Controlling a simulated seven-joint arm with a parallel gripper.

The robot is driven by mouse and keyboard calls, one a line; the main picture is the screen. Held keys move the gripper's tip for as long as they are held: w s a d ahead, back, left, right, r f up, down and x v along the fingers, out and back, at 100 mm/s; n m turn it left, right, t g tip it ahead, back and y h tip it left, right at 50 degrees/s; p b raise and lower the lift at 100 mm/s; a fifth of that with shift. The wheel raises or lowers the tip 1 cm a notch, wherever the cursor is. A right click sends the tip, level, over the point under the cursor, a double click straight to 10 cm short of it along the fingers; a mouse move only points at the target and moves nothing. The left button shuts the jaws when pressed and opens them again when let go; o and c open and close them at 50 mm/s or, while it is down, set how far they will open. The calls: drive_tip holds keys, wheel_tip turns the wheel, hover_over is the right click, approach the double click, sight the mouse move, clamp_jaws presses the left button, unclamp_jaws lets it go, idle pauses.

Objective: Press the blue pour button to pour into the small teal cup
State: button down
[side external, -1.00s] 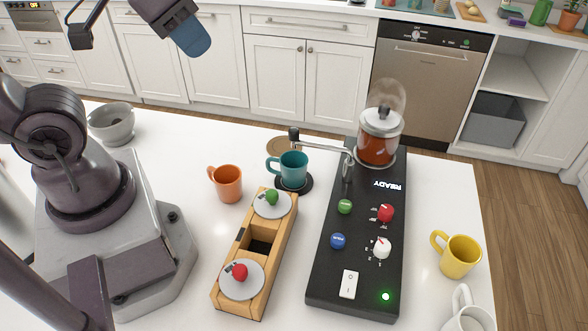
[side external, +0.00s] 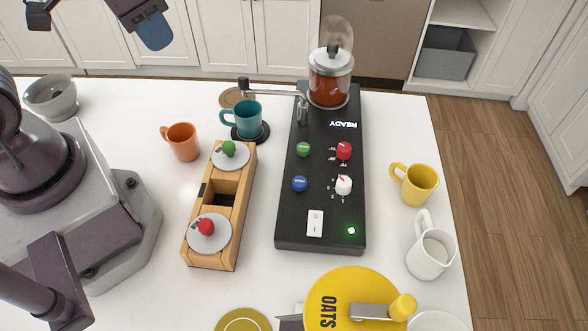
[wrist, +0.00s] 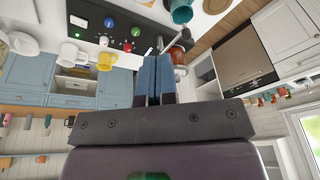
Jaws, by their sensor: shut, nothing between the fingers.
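The blue pour button (side external: 300,184) is on the left side of the black machine panel (side external: 325,215), below a green button (side external: 303,149). It also shows in the wrist view (wrist: 108,22). The small teal cup (side external: 247,119) stands upright on a dark round coaster, with the spout (side external: 243,86) at its far edge. I cannot see inside the cup. My gripper (side external: 155,31) is shut and empty, raised at the upper left, well apart from the button and cup. Its blue fingers (wrist: 154,78) are together in the wrist view.
The panel reads READY and has a lit green light (side external: 351,230), a red knob (side external: 344,151) and a white knob (side external: 343,184). A wooden holder (side external: 221,197) and an orange mug (side external: 182,142) stand left; yellow (side external: 418,184) and white mugs (side external: 429,252) stand right.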

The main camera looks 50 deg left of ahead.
drive_tip(key=w+d+f, duration=0.5)
drive_tip(key=f, duration=0.4)
drive_tip(key=n+t+h, duration=0.3)
drive_tip(key=t+h, duration=0.2)
hover_over(298, 179)
wheel_tip(298, 179, down, 4)
drive_tip(key=shift+f, duration=0.15)
drive_tip(key=shift+f, duration=4.35)
drive_tip(key=shift+f, duration=0.4)
